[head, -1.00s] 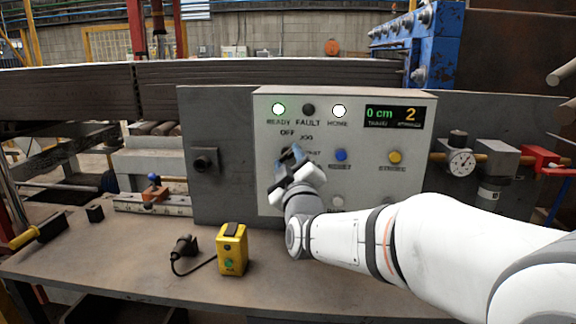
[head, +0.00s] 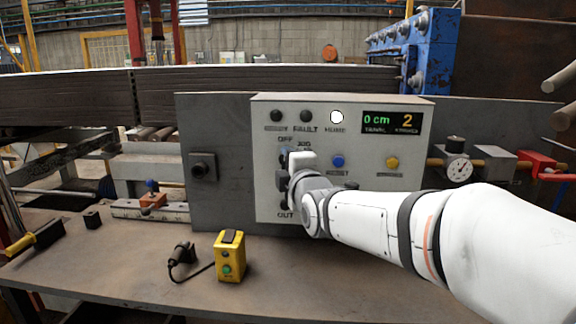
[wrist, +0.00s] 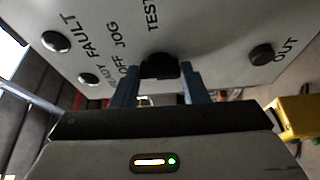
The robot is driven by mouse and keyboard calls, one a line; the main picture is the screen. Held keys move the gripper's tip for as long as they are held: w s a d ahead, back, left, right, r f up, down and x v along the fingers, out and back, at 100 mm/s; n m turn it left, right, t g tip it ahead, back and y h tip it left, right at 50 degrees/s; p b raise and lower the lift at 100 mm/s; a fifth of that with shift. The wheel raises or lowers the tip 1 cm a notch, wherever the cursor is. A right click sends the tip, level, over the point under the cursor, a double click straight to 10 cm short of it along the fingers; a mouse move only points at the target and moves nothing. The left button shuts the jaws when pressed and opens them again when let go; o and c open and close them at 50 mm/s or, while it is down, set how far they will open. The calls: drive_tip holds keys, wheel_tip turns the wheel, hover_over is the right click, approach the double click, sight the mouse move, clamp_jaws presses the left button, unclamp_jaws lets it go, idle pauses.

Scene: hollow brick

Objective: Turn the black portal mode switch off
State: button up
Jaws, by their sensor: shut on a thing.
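The black portal mode switch (wrist: 160,66) shows in the wrist view, with the OFF, JOG and TEST labels beside it. It sits on the pale control panel (head: 386,190). My gripper (wrist: 162,84) has its two blue-grey fingers on either side of the switch and is shut on it. In the head view my gripper (head: 288,160) is at the left part of the panel, below the OFF and JOG labels, and hides the switch. Which label the switch points at cannot be told.
The READY lamp (head: 276,116) and FAULT lamp (head: 306,116) are dark; the HOME lamp (head: 337,117) is white. A blue button (head: 337,161) and a yellow button (head: 392,163) are to the right. A yellow box (head: 230,256) stands on the bench (head: 330,275).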

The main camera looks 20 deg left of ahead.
drive_tip(key=shift+n, duration=0.3)
drive_tip(key=o, duration=1)
drive_tip(key=v, duration=0.7)
drive_tip(key=shift+s+d, duration=0.2)
drive_tip(key=shift+s, duration=0.1)
drive_tip(key=shift+d, duration=0.1)
